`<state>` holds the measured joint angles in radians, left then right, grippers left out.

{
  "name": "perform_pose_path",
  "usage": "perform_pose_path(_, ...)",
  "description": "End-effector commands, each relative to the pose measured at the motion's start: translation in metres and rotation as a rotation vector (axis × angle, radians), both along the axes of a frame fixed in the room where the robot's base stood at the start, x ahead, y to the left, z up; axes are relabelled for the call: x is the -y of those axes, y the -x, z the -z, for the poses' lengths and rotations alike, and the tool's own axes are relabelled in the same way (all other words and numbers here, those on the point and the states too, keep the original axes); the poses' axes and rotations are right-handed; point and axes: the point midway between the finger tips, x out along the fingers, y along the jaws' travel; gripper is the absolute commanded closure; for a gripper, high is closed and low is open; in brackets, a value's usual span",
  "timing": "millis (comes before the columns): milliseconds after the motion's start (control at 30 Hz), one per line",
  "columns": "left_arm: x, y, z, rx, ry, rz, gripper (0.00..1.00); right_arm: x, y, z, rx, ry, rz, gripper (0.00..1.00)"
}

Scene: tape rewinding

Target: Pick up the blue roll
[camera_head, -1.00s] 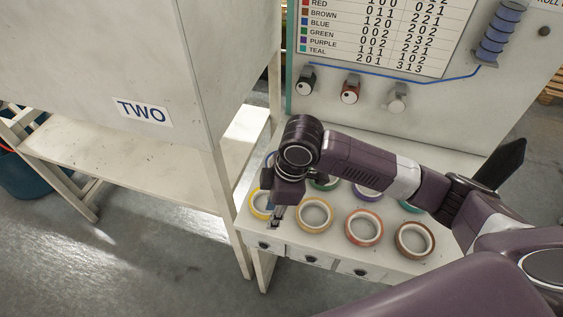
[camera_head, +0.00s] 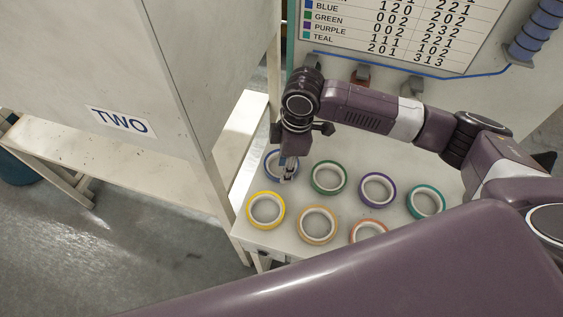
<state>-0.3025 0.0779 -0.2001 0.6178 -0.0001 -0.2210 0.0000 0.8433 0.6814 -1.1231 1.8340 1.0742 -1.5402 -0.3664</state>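The blue roll (camera_head: 270,167) lies flat at the back left of the white table (camera_head: 240,205). Part of it is hidden by my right gripper (camera_head: 288,174). That gripper points down, with its fingertips at the right side of the blue roll. I cannot tell if the fingers touch the roll or how far apart they are. My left gripper is not in view.
Green (camera_head: 328,178), purple (camera_head: 377,189) and teal (camera_head: 426,202) rolls lie to the right. Yellow (camera_head: 266,210), tan (camera_head: 317,224) and red (camera_head: 369,229) rolls lie in front. A panel with a code chart (camera_head: 400,30) stands behind. A cabinet marked TWO (camera_head: 120,121) stands left.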

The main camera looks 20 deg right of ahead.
Motion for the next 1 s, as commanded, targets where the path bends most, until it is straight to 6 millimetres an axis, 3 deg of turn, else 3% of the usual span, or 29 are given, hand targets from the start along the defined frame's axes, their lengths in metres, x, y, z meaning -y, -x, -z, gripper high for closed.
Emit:
perform_pose_path(100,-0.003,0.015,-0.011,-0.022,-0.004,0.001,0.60,-0.001,0.003,0.016,-0.004,0.001,0.001,0.70)
perform_pose_path(233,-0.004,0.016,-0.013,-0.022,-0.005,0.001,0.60,-0.003,0.003,0.035,-0.002,0.002,0.001,0.70)
perform_pose_path(567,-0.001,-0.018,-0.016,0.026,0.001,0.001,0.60,-0.004,0.002,0.043,0.001,0.001,0.000,0.70)
perform_pose_path(833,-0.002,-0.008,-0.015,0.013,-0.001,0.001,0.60,-0.004,0.002,0.043,0.001,0.001,0.000,1.00)
perform_pose_path(1000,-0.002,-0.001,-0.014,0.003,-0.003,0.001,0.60,-0.004,0.002,0.043,0.002,0.000,0.000,1.00)
